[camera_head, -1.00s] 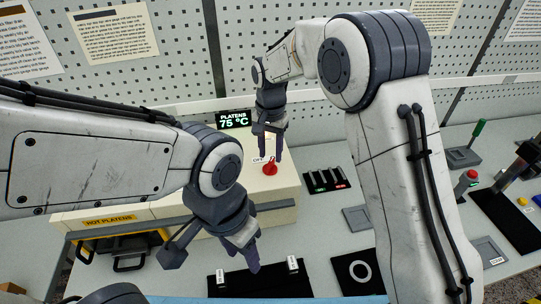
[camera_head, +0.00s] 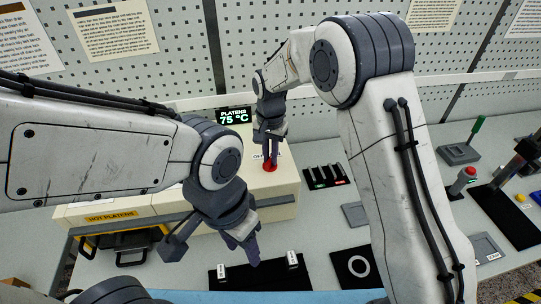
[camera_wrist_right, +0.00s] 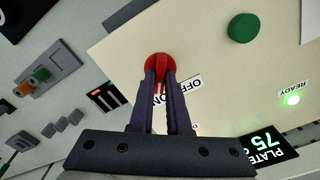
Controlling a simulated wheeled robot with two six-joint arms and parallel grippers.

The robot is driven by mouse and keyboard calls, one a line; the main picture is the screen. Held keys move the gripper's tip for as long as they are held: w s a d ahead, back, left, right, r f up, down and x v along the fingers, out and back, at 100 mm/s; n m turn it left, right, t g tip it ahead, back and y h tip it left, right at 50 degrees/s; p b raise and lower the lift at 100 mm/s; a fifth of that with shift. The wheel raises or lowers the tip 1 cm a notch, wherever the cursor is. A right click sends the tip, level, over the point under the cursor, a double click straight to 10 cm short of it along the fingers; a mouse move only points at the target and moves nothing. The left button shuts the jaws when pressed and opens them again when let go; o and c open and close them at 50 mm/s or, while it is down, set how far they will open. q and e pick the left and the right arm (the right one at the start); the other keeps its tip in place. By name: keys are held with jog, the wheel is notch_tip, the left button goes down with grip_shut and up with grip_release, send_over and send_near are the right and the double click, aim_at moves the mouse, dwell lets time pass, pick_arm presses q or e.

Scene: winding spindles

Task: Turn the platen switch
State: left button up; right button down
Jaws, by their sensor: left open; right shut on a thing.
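The red platen switch (camera_wrist_right: 158,62) sits on the cream platen box (camera_head: 190,208), and its base also shows in the head view (camera_head: 270,166). My right gripper (camera_head: 270,157) is above it. In the right wrist view my right gripper (camera_wrist_right: 161,78) has its two fingers closed on the switch's red handle. A label with OFF (camera_wrist_right: 190,88) lies beside the switch, partly hidden by the fingers. The display (camera_head: 234,116) reads PLATENS 75 °C. My left gripper (camera_head: 248,250) is open and empty, in front of the box and above the bench.
A green button (camera_wrist_right: 243,28) and a lit green READY lamp (camera_wrist_right: 291,100) are on the box. A black tray with several small parts (camera_head: 327,177) lies right of the box. A black mat with a ring (camera_head: 358,266) is at the front.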

jog(key=shift+n, duration=0.3)
jog(key=n, duration=0.6)
jog(key=shift+a, duration=0.1)
jog(key=n, duration=0.7)
jog(key=shift+r, duration=0.1)
jog(key=shift+w+a, duration=0.1)
dwell(0.4)
jog(key=c, duration=0.9)
grip_release()
